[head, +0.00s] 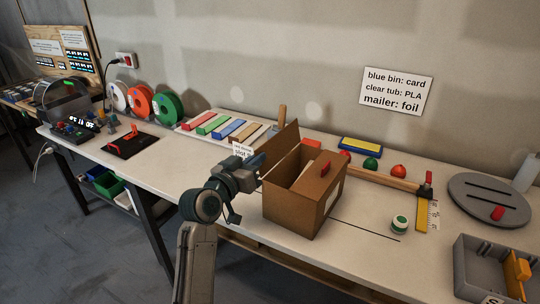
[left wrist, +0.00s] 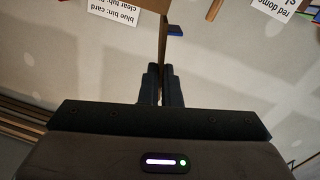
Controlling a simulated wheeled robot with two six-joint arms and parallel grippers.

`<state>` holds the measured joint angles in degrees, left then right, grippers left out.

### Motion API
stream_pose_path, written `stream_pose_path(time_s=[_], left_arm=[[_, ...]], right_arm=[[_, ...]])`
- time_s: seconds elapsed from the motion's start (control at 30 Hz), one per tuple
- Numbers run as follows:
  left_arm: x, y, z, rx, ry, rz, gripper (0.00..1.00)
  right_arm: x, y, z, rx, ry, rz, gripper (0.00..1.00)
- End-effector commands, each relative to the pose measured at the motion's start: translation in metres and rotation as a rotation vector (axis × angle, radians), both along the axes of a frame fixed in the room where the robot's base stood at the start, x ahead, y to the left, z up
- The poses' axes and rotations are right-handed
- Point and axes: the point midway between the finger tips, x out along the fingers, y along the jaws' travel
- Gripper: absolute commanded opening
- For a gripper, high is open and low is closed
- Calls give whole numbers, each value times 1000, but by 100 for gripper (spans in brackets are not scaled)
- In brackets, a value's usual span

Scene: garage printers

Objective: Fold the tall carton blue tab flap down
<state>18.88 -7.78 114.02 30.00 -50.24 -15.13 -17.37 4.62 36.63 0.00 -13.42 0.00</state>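The tall brown carton (head: 297,207) stands upright near the front edge of the bench in the head view. A tall flap (head: 279,146) stands up at its far left side. A flap with a red tab (head: 325,169) is at its right. My left gripper (head: 257,171) is at the carton's left side, by the upright flap. In the left wrist view, the brown flap (left wrist: 163,40) is seen nearly edge-on, with its blue tab (left wrist: 175,30) beyond the fingertips. The left fingers (left wrist: 161,85) are close together with the flap between them. My right gripper is out of view.
Coloured bars on a rack (head: 228,128) lie behind and left of the carton. Open bench lies left of the carton.

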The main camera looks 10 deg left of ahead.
Motion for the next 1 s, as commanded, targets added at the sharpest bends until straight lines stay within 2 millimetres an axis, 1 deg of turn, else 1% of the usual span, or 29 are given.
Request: stream_pose_path(time_s=[0.13, 0.3, 0.43, 0.53, 0.73, 0.8, 1.0], left_arm=[[-2, -4, -4, 68, -30, 0, 0], [-6, -14, -5, 232, -108, 0, 0], [-9, -18, -3, 325, -151, -2, 0], [-9, -20, -2, 355, -162, -1, 0], [-9, -20, -2, 356, -163, -1, 0], [-9, -20, -2, 356, -163, 0, 15], [-9, -19, -1, 354, -165, 1, 15]], right_arm=[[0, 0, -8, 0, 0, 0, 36], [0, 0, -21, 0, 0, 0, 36], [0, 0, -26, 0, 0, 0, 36], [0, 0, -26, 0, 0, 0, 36], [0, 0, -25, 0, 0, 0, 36], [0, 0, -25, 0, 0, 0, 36], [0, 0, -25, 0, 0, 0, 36]])
